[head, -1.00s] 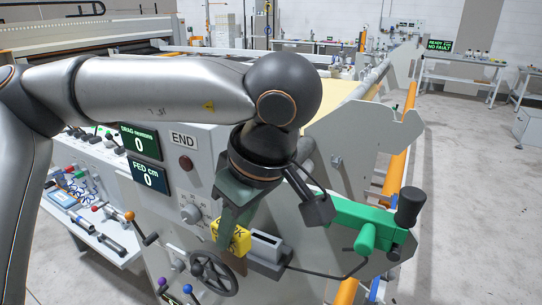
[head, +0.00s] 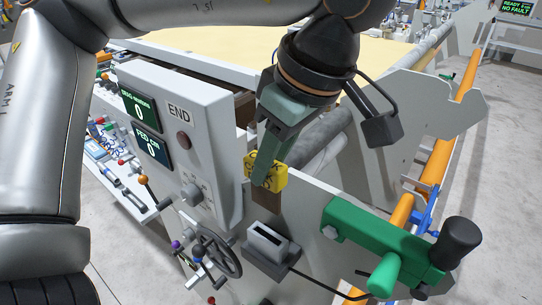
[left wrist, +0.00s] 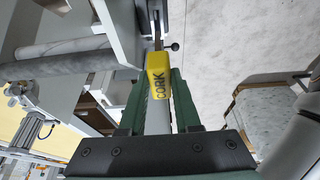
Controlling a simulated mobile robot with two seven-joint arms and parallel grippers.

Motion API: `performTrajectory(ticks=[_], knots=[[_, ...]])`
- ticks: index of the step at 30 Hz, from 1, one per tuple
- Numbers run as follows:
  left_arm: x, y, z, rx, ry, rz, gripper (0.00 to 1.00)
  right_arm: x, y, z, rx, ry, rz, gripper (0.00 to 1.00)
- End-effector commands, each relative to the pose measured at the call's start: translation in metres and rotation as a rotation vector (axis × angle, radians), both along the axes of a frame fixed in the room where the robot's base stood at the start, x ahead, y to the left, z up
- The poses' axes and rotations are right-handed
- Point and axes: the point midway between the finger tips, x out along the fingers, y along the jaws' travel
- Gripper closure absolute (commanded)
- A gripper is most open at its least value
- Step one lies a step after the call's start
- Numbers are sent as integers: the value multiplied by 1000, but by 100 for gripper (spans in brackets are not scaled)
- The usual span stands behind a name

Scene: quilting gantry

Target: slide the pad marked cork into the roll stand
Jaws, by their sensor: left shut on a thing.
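The pad marked cork has a yellow grip block (head: 274,180) with black lettering and a brown lower part pointing down. My left gripper (head: 262,172) is shut on the yellow block. In the left wrist view the yellow block (left wrist: 160,82) reads CORK and sits between the green fingers. The roll stand shows as a grey side plate (head: 318,222) beside a grey roll (head: 322,138). The pad is at the plate's upper left edge in the head view; I cannot tell if they touch. My right gripper is not in view.
A grey slotted box (head: 268,243) with a pale insert is below the pad. A green crank arm (head: 375,240) with a black knob sticks out at the right. A control box (head: 180,135) with displays and a handwheel (head: 217,256) stand at the left.

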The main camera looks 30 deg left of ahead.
Motion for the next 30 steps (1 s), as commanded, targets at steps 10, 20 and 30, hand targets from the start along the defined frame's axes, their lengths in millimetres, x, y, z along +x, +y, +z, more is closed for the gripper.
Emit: performTrajectory(ticks=[10, 20, 30], knots=[[0, -1, -32, 0, 1, 0, 100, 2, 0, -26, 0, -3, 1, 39], [0, -1, -55, 1, 0, -1, 100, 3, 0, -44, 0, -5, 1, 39], [0, -1, -58, 1, -1, 0, 100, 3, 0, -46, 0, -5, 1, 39]])
